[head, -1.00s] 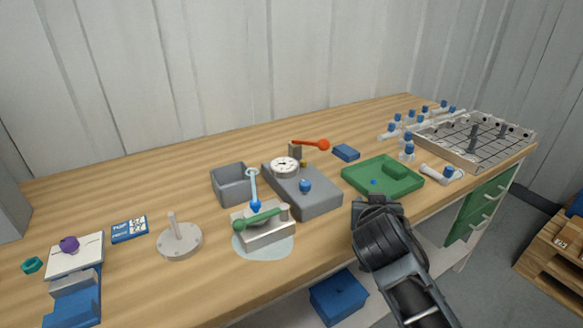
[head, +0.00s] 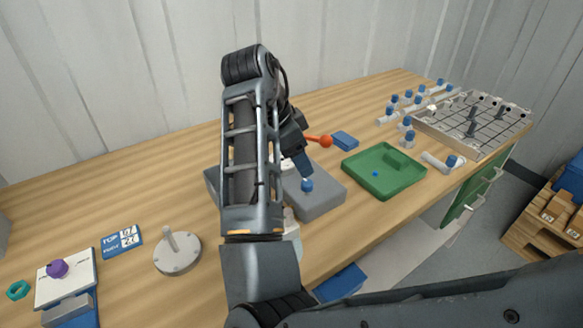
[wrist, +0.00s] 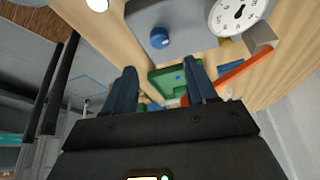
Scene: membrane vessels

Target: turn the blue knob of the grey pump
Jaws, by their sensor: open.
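The grey pump (head: 325,195) stands on the bench, partly hidden by my arm in the head view. Its blue knob (head: 307,185) shows just below my gripper (head: 302,170). In the wrist view the blue knob (wrist: 159,38) stands on the grey pump body (wrist: 185,35), next to a white dial gauge (wrist: 236,14). My gripper (wrist: 161,78) is open and empty, with its two dark blue fingers apart. The knob appears above the fingertips in that picture, not visibly between them. I cannot tell whether a finger touches it.
A lever with a red-orange end (head: 322,141) stands close behind the pump. A green tray (head: 350,165) and a small blue box (head: 345,139) are to the right. A flanged disc with a post (head: 178,258) is to the left. My arm hides the grey bin and the metal block.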

